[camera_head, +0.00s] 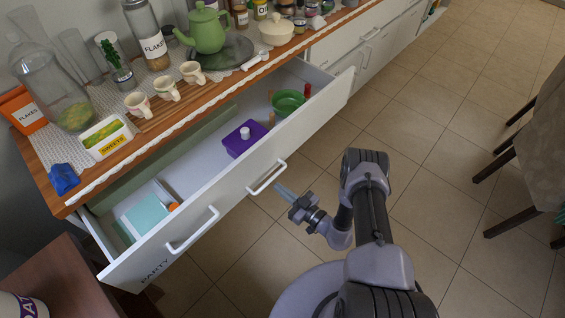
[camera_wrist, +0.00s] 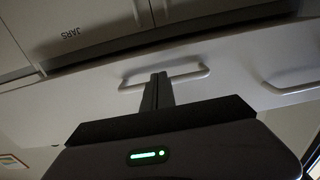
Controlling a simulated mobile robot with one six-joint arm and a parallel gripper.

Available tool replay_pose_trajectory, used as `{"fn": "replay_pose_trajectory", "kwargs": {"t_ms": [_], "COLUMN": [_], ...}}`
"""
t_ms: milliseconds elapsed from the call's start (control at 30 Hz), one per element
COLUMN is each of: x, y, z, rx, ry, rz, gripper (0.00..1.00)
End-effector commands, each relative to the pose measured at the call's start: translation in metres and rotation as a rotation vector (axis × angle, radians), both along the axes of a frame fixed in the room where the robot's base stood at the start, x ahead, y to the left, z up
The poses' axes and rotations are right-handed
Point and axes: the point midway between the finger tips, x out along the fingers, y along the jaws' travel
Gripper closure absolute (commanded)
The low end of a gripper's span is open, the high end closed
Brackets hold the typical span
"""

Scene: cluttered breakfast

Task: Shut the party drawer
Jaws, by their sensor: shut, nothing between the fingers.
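The party drawer (camera_head: 234,196) is pulled open from under the counter, with a white front, two white bar handles and the label PARTY (camera_head: 155,271) at its left end. My gripper (camera_head: 279,187) is shut and empty, just outside the drawer front near the right-hand handle (camera_head: 269,181). In the wrist view the closed fingers (camera_wrist: 157,88) overlap one handle (camera_wrist: 190,77), and the other handle (camera_wrist: 293,84) is at the right. I cannot tell whether the fingertips touch the front or the handle.
The drawer holds a purple box (camera_head: 244,142), a green bowl (camera_head: 288,102) and a pale teal item (camera_head: 146,215). The crowded wooden counter (camera_head: 200,104) is above, with jars, cups and a green kettle (camera_head: 207,30). Tiled floor (camera_head: 420,120) is clear to the right; dark-legged furniture stands at far right.

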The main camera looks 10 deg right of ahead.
Motion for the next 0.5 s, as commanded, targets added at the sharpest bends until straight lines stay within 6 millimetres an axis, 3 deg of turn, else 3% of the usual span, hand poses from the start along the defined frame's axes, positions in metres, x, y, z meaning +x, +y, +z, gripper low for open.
{"fn": "replay_pose_trajectory", "kwargs": {"t_ms": [500], "x": [0.0047], "y": [0.0037], "z": [-0.0007], "rx": [0.0], "ry": [0.0], "rz": [0.001], "gripper": [1.0]}}
